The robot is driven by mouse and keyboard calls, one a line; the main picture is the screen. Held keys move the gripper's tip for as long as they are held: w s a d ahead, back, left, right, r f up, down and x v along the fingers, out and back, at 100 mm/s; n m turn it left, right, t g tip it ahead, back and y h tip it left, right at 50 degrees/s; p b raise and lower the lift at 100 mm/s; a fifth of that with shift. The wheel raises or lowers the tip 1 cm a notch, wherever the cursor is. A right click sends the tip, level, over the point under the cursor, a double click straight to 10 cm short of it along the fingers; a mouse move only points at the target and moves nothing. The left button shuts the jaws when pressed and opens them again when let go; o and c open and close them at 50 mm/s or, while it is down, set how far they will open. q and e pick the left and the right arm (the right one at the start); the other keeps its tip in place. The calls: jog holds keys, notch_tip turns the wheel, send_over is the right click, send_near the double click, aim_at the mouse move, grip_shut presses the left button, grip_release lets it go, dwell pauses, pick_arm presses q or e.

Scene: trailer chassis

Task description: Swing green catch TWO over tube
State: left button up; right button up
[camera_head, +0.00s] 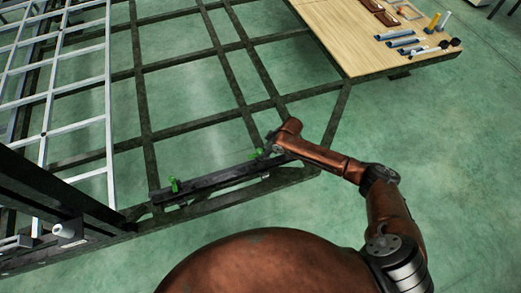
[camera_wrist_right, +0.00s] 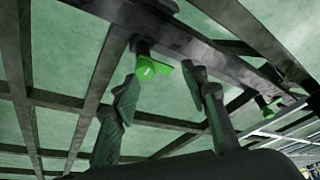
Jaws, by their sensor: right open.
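Two green catches sit along a dark tube (camera_head: 215,182) on the chassis' front rail. One green catch (camera_head: 174,186) is near the tube's left end; the other green catch (camera_head: 258,153) is near its right end. My right gripper (camera_head: 272,146) is at the right-hand catch. In the right wrist view this near catch (camera_wrist_right: 152,69) shows between and beyond the open fingers of my right gripper (camera_wrist_right: 160,76), with a lever pointing right; contact cannot be told. The far catch (camera_wrist_right: 266,104) is further along the rail. No number is readable. My left gripper is out of view.
Dark chassis beams (camera_head: 145,115) form an open grid over the green floor. A pale ladder-like frame (camera_head: 75,55) lies at left. A wooden deck (camera_head: 350,35) at upper right holds blue, yellow and dark parts. Floor at right is clear.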

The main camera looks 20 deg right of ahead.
aim_at(259, 151)
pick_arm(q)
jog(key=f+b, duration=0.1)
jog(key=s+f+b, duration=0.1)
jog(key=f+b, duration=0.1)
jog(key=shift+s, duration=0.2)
pick_arm(e)
jog(key=w+f, duration=0.4)
jog(key=f, duration=0.1)
jog(key=shift+w+a+f, duration=0.25)
jog(key=shift+a, duration=0.1)
jog(key=shift+c, duration=0.7)
grip_shut()
